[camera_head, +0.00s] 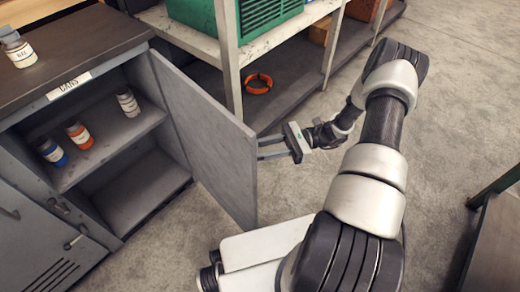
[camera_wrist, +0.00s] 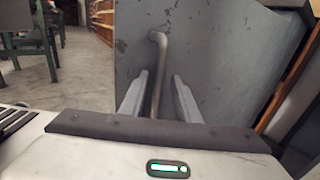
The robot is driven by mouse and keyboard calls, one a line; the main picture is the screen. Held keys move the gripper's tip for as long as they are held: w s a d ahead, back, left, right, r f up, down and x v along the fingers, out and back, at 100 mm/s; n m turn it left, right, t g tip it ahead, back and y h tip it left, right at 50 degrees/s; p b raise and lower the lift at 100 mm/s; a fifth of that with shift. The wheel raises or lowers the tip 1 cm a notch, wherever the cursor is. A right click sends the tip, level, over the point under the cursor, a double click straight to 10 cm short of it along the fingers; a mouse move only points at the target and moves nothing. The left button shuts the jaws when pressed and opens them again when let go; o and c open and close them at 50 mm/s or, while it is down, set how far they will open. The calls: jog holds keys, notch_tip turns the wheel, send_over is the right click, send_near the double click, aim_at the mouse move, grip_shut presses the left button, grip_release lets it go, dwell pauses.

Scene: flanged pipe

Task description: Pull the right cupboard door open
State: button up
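The right cupboard door (camera_head: 207,140) stands wide open, swung out from the grey cupboard (camera_head: 22,128). In the wrist view the outer face of the door (camera_wrist: 215,50) is worn grey metal with a bent bar handle (camera_wrist: 158,50). My gripper (camera_head: 259,150) is at the door's outer face, near its free edge. In the wrist view my gripper (camera_wrist: 160,75) has its two fingers apart, one on each side of the handle, with visible gaps. The handle is hidden behind the door in the head view.
Inside the cupboard, several bottles (camera_head: 79,134) stand on a shelf, and another bottle (camera_head: 17,47) stands on top. A shelf rack (camera_head: 228,60) with a green crate (camera_head: 262,22) stands behind the door. The right floor (camera_head: 450,110) is mostly clear; a dark bench (camera_head: 495,245) stands at lower right.

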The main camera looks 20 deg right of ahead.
jog(key=d, duration=1.7)
jog(key=shift+d, duration=0.25)
jog(key=a+r+n+g+h, duration=0.1)
jog(key=a+r+n+h, duration=0.45)
jog(key=r, duration=0.45)
jog(key=a+r+n+g+h, duration=0.2)
jog(key=a+r+n+h, duration=0.35)
jog(key=r, duration=0.55)
jog(key=s+a+r+n+t+h, duration=0.3)
jog(key=s+r+n+t+h, duration=0.15)
jog(key=s, duration=0.25)
jog(key=s+a+r+n+t+h, duration=0.3)
jog(key=s+a+r+t, duration=0.15)
jog(key=s, duration=0.35)
notch_tip(320, 180, up, 26)
jog(key=d+p, duration=0.1)
jog(key=p, duration=2.4)
jog(key=shift+w+f, duration=0.15)
